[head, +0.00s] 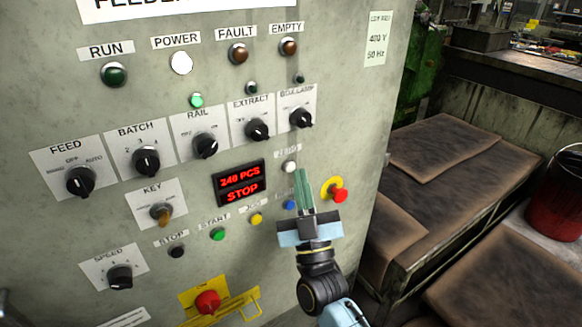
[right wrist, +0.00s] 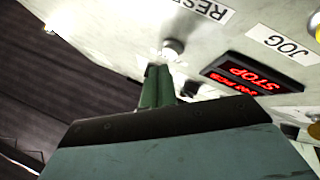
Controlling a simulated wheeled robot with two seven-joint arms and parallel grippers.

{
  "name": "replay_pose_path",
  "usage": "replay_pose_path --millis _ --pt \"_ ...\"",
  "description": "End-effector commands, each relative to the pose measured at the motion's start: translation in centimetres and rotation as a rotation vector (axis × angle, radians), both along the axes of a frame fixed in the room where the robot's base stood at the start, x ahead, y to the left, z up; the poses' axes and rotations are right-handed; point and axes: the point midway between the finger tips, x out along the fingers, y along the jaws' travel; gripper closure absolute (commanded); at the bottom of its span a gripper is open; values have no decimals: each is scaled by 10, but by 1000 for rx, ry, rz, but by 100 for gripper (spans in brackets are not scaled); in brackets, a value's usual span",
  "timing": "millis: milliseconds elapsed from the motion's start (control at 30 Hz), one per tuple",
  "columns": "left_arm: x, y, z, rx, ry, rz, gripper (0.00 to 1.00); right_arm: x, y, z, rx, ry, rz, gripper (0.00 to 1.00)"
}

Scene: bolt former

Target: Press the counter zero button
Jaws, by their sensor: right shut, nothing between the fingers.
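A white round button (head: 290,167) sits on the grey panel, right of the red display. The small label above it is too blurred to read. In the right wrist view the white button (right wrist: 172,47) is just past my fingertips, between the RESET label and the display's level. My right gripper (head: 302,174) is shut and empty, its green fingers pointing at the panel with the tips close beside the white button. I cannot tell whether they touch it. The display (head: 239,183) reads 240 PCS and STOP.
A blue button (head: 289,205) is close left of my right fingers, and a red emergency button (head: 338,194) is to their right. A yellow button (head: 256,218) and a green button (head: 217,234) lie lower left. Rotary knobs fill the panel's left part.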

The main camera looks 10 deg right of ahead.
Motion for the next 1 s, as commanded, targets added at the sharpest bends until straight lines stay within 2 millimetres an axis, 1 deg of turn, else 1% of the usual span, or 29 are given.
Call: replay_pose_path --millis 367,667,1000 --pt "0 0 0 0 0 0 64 0 0 0 0 0 0 100" --pt "0 0 -1 0 0 0 64 8 3 0 0 -1 0 100" --pt "0 0 -1 0 0 0 64 8 3 0 0 0 0 100"
